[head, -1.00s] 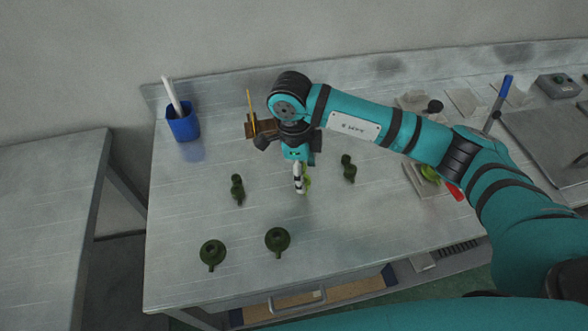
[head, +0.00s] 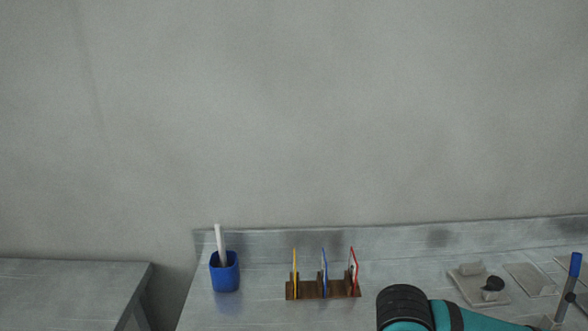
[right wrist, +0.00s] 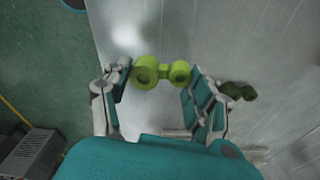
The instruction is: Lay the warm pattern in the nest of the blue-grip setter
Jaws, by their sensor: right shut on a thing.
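A lime-green pattern (right wrist: 163,71) with two round ends shows in the right wrist view. It sits between the two fingers of my right gripper (right wrist: 157,73), which is shut on it. In the head view only part of my right arm shows at the bottom edge; the gripper and pattern are out of that picture. A tool with a blue grip (head: 575,266) stands at the right edge of the head view, its lower part cut off. I cannot tell whether it belongs to the setter; no nest shows. My left gripper is in neither view.
A brown rack (head: 322,291) holds upright yellow, blue and red thin pieces. Left of it stands a blue cup (head: 225,275) with a white stick. Grey plates (head: 530,279) lie at right. A dark green pattern (right wrist: 238,91) lies on the bench beside my gripper in the wrist view.

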